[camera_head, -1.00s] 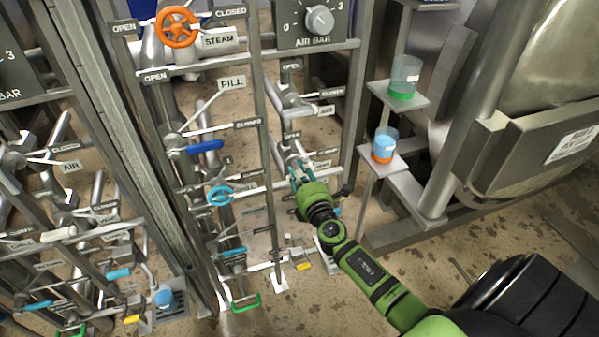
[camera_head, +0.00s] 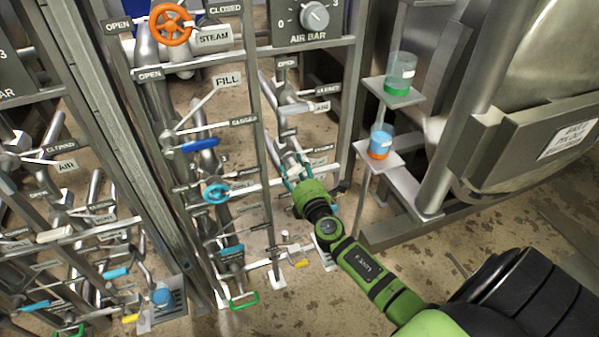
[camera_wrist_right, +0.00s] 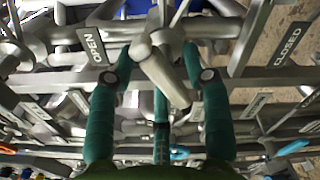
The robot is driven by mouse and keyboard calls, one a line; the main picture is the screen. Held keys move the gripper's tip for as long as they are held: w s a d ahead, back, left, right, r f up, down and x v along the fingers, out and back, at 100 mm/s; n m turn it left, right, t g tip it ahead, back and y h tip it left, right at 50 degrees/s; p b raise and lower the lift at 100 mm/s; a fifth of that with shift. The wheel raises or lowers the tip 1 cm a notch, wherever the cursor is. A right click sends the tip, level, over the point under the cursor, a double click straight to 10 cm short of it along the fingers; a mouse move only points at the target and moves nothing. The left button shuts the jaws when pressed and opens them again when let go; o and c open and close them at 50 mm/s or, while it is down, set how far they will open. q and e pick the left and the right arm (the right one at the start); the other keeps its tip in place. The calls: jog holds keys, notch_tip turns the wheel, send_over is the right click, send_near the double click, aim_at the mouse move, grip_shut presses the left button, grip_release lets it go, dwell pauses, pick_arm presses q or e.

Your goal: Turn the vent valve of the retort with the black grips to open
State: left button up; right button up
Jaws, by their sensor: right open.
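My right gripper (camera_head: 297,172) reaches from the lower right to a grey pipe valve on the middle panel. Its teal fingers also show in the right wrist view (camera_wrist_right: 160,66), open and spread on either side of a pale grey lever handle (camera_wrist_right: 163,80). The handle lies between the fingers, not visibly clamped. An OPEN plate (camera_wrist_right: 93,46) is at the left of this valve and a CLOSED plate (camera_wrist_right: 287,46) at the right. No vent label can be read, and I cannot make out black grips. My left gripper is out of view.
An orange handwheel (camera_head: 172,24), a blue lever (camera_head: 200,146) and a light blue wheel (camera_head: 216,193) are on the same panel. Frame bars and pipes crowd the hand.

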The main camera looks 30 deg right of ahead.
aim_at(301, 172)
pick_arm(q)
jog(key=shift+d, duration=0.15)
pick_arm(e)
jog(key=v, duration=1.2)
jog(key=shift+d+f, duration=0.1)
dwell(1.3)
jog(key=w+n+b, duration=0.1)
jog(key=n+b, duration=0.2)
jog(key=n, duration=0.9)
jog(key=w+d+n+b, duration=0.1)
jog(key=n+b, duration=0.3)
jog(key=n, duration=0.8)
jog(key=w+d+n+b, duration=0.1)
jog(key=w+n+b, duration=0.2)
jog(key=n, duration=0.8)
jog(key=shift+d+f+n+b, duration=0.15)
jog(key=shift+f+n+b, duration=0.1)
jog(key=shift+n+b, duration=0.2)
jog(key=x, duration=0.6)
jog(key=shift+w+b, duration=0.3)
jog(key=shift+w, duration=0.05)
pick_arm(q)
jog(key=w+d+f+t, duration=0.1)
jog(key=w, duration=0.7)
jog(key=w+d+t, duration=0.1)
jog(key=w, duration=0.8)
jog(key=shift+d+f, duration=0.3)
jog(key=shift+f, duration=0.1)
